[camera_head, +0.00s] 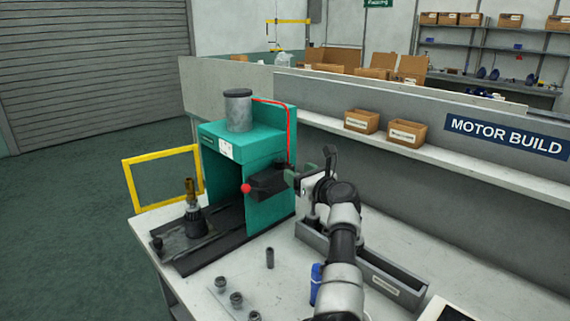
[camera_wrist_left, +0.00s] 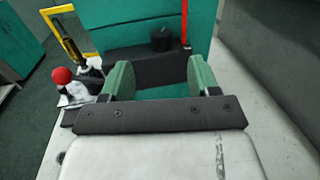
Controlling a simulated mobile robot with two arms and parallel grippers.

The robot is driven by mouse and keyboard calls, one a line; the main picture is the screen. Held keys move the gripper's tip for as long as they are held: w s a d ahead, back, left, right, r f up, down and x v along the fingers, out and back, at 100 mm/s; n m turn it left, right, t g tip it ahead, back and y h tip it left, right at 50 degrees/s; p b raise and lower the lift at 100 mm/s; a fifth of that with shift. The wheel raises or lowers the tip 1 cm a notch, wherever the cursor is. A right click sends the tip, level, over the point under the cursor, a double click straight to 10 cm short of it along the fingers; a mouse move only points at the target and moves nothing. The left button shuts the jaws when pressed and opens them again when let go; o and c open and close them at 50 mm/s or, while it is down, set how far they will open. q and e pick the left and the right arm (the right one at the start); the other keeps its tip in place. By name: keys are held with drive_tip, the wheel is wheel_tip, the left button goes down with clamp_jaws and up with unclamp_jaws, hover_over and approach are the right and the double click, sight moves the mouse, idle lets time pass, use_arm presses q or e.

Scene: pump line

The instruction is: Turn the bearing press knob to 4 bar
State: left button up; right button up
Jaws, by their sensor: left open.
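The bearing press (camera_head: 238,150) is a teal machine with a grey cylinder on top; its teal body also shows in the left wrist view (camera_wrist_left: 125,12). A dark control box (camera_head: 265,182) sits on its side facing me, with a red ball (camera_head: 246,188) at its left end. In the left wrist view the black round knob (camera_wrist_left: 160,39) stands on the box (camera_wrist_left: 150,66). My left gripper (camera_head: 291,178) is at the box's right end; its green fingertips (camera_wrist_left: 160,78) are apart, with the knob beyond them and nothing between them. The knob's scale cannot be read. My right gripper is not in view.
A yellow guard frame (camera_head: 127,185) stands left of the press. Small dark parts (camera_head: 236,299) lie on the white bench in front. A long grey bin (camera_head: 375,272) is under my left arm. Two cardboard boxes (camera_head: 361,121) sit on the ledge behind.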

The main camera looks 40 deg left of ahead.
sight(283, 163)
use_arm(q)
drive_tip(key=p+x, duration=0.1)
drive_tip(key=x, duration=0.7)
drive_tip(key=shift+w+d, duration=0.1)
drive_tip(key=shift+a, duration=0.35)
drive_tip(key=shift+w+a+f, duration=0.1)
drive_tip(key=shift+w+a, duration=0.05)
drive_tip(key=shift+a, duration=0.05)
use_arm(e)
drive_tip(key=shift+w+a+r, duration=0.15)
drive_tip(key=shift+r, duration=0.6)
